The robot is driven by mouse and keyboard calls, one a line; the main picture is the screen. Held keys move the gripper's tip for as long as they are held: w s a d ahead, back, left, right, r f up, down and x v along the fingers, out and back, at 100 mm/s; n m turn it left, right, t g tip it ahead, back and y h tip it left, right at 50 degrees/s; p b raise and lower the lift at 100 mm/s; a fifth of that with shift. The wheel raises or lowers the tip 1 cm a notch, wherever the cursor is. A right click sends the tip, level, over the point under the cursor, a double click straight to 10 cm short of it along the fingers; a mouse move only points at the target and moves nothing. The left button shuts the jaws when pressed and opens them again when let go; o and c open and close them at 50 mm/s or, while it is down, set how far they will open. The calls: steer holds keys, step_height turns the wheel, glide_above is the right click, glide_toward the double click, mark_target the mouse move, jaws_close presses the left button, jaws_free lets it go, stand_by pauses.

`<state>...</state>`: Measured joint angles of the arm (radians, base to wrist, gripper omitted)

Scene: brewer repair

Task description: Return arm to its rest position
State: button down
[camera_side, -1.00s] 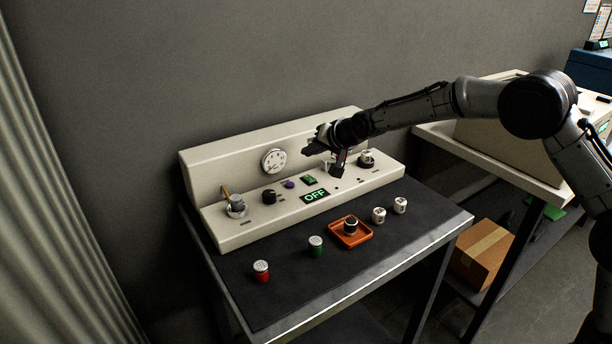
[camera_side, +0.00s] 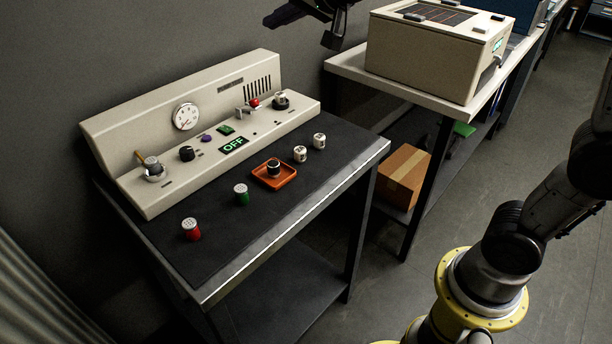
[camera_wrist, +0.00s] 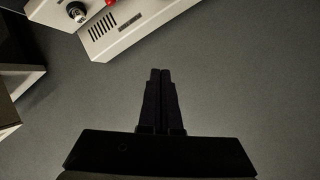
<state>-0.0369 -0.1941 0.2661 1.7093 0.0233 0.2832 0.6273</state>
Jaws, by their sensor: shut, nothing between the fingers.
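My gripper (camera_wrist: 160,76) is shut and empty in the wrist view, its two black fingers together in front of plain grey. In the side view part of my gripper (camera_side: 333,38) shows at the top edge, raised well above the bench and apart from everything; the rest of it is cut off by the frame. A corner of the panel (camera_wrist: 127,22) also shows at the top of the wrist view.
On the bench (camera_side: 310,180) stand an orange tray (camera_side: 291,178) holding a black-topped part, a red jar (camera_side: 191,230), a green jar (camera_side: 241,195) and two white pieces (camera_side: 300,153). A beige machine (camera_side: 420,60) sits on the side table at right. A cardboard box (camera_side: 404,175) is below.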

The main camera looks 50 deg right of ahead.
steer(key=s+d+n+g, duration=0.1)
steer(key=s, duration=1)
steer(key=s+f+n+g, duration=0.3)
steer(key=s+f, duration=0.4)
steer(key=s, duration=0.4)
steer(key=s+d+f+n+g, duration=0.1)
steer(key=s+f+n+g, duration=0.1)
steer(key=s+f, duration=0.6)
steer(key=s+n, duration=0.1)
steer(key=s, duration=0.1)
steer(key=shift+s+f+g+h, duration=0.25)
steer(key=shift+s+g+h, duration=0.05)
steer(key=shift+s+g, duration=0.1)
